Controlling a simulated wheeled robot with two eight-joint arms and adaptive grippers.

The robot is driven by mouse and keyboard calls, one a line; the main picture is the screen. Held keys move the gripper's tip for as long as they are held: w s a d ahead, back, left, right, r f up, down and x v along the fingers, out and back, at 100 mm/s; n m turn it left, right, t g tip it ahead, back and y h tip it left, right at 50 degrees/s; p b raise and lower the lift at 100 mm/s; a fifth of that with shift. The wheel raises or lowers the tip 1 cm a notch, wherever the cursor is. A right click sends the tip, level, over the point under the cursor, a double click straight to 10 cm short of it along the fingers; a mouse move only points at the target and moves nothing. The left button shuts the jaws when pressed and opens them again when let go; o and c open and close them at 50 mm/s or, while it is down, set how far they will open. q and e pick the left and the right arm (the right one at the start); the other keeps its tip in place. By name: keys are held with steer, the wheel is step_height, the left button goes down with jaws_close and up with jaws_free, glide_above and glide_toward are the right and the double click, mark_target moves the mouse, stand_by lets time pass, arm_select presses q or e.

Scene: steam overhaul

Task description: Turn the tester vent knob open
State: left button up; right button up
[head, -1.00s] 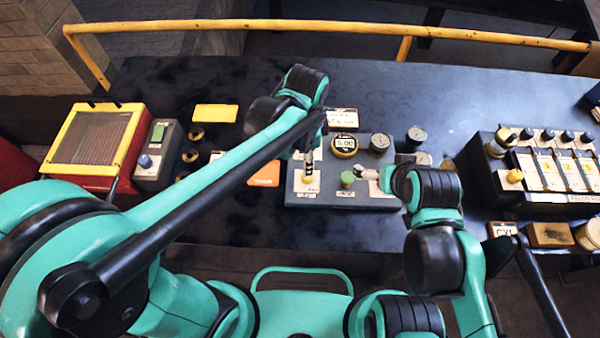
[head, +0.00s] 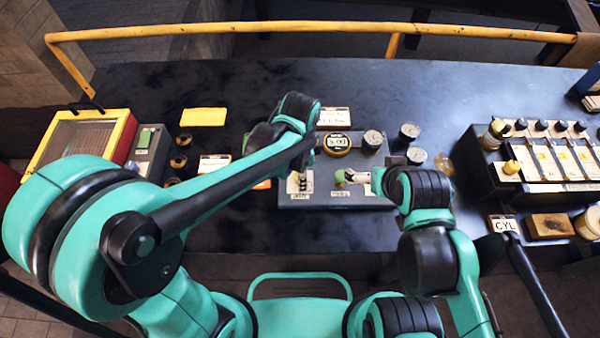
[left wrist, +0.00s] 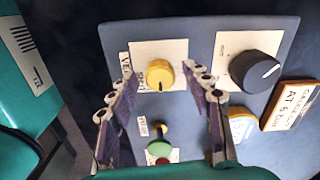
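The grey tester box (head: 352,160) stands mid-table. Its yellow knob (left wrist: 160,75), beside a partly hidden label starting "VE", shows in the left wrist view on a white plate. My left gripper (left wrist: 161,82) is open, with one finger on each side of this knob in that view; contact cannot be told. In the head view my left gripper (head: 302,180) is over the box's left part and largely covers the knob. A green knob (head: 340,178) is to the right; it also shows in the left wrist view (left wrist: 158,148). My right gripper (head: 367,180) is beside it, its fingers unclear.
Small gauges (head: 409,132) stand to the right. A valve block (head: 487,165) is farther right, and a yellow-rimmed box (head: 128,135) is at left.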

arm_select(q)
jaws_close()
steer(key=shift+n, duration=0.3)
steer(key=n, duration=0.3)
steer(key=shift+n, duration=0.3)
steer(key=n, duration=0.4)
steer(key=shift+p, duration=0.4)
steer(key=n, duration=0.9)
steer(key=shift+s+n, duration=0.1)
steer(key=shift+n, duration=0.2)
